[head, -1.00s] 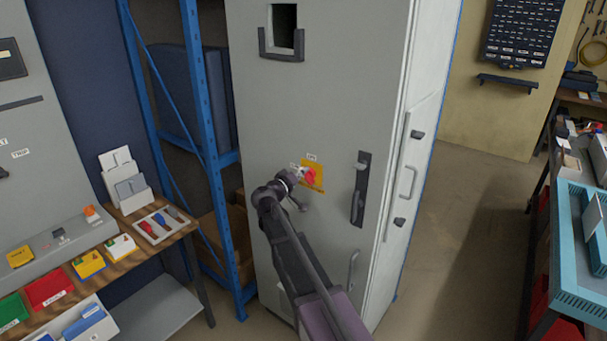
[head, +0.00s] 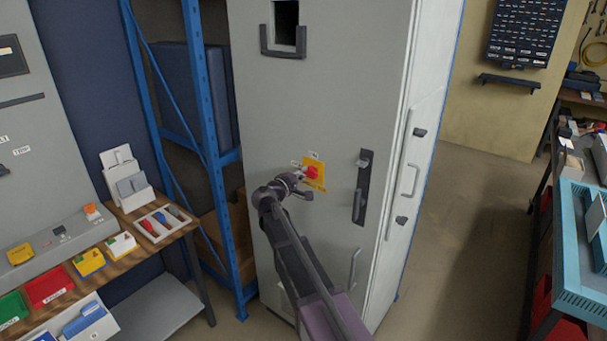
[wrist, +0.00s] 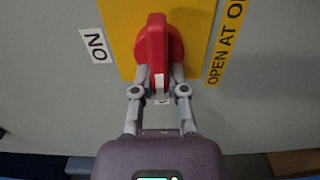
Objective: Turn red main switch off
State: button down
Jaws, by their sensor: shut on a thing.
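The red main switch (head: 312,173) sits on a yellow plate (head: 319,185) on the grey cabinet's front. In the wrist view the red handle (wrist: 157,45) stands upright in the picture, with a white mark at its near end. My gripper (wrist: 163,82) is shut on the handle, one finger on each side of it. In the head view my gripper (head: 303,178) reaches the switch from the left. A label (wrist: 96,46) left of the plate reads "NO" or a turned "ON". A yellow strip at the right reads "OPEN AT O", its end cut off.
The grey cabinet (head: 330,110) has a dark latch handle (head: 361,188) right of the switch. A blue shelf frame (head: 203,110) stands left of it, beside a wooden bench (head: 125,240) with bins. A teal case (head: 585,270) is at the right. Floor shows between.

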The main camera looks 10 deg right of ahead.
dwell(0.3)
jog(key=c, duration=0.7)
grip_release()
jog(key=shift+w, duration=0.1)
jog(key=shift+o, duration=0.2)
jog(key=v, duration=1.2)
